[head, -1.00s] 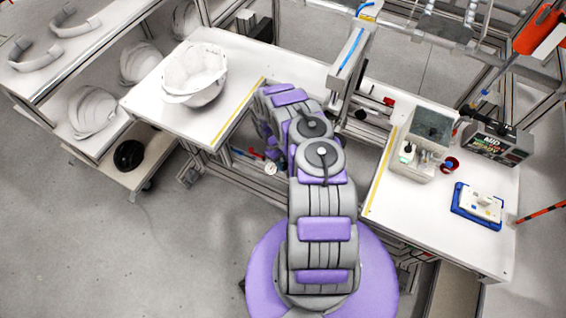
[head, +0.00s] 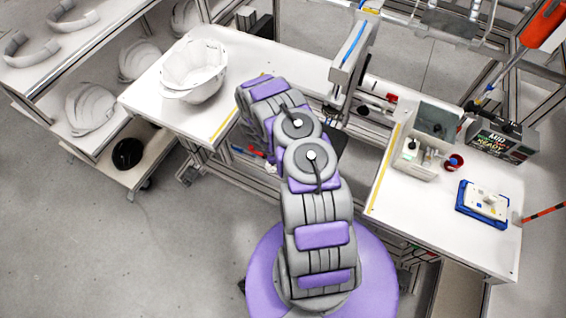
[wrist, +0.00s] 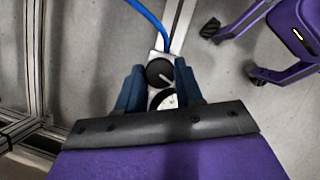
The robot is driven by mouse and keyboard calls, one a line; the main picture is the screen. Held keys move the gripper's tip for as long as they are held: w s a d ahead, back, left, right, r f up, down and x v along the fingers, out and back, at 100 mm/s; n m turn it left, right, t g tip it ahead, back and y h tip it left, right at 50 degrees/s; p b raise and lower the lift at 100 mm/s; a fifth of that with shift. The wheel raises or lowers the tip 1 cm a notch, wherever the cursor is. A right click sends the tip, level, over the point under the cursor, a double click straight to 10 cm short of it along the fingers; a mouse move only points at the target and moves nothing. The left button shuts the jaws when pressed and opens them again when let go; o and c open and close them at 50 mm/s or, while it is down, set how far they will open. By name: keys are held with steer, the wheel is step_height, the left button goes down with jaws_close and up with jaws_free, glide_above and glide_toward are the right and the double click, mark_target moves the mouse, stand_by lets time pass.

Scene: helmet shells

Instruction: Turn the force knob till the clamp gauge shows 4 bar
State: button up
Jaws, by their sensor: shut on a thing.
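In the wrist view, the force knob (wrist: 160,72) is a round black knob with a white pointer line, on a pale plate. The clamp gauge (wrist: 166,99) is a white dial just below it, partly covered by the edge of my gripper body; I cannot read its value. My gripper (wrist: 160,81) has its blue fingers on both sides of the knob, shut on it. In the head view my own arm hides the gripper, knob and gauge.
A blue hose (wrist: 150,20) runs to the plate. In the head view, a white helmet shell (head: 194,70) stands on the left table. A blue-rimmed tray (head: 484,204), a display box (head: 496,140) and a bin (head: 416,165) stand on the right table.

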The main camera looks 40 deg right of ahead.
steer(key=n+b, duration=0.2)
steer(key=shift+n+t+h, duration=0.3)
steer(key=shift+t, duration=0.1)
steer(key=shift+n+b, duration=0.45)
steer(key=shift+n, duration=0.05)
steer(key=shift+r, duration=0.1)
steer(key=o, duration=1)
steer(key=shift+t, duration=0.3)
steer(key=p+v, duration=0.5)
steer(key=v, duration=1.2)
steer(key=shift+w+a, duration=0.1)
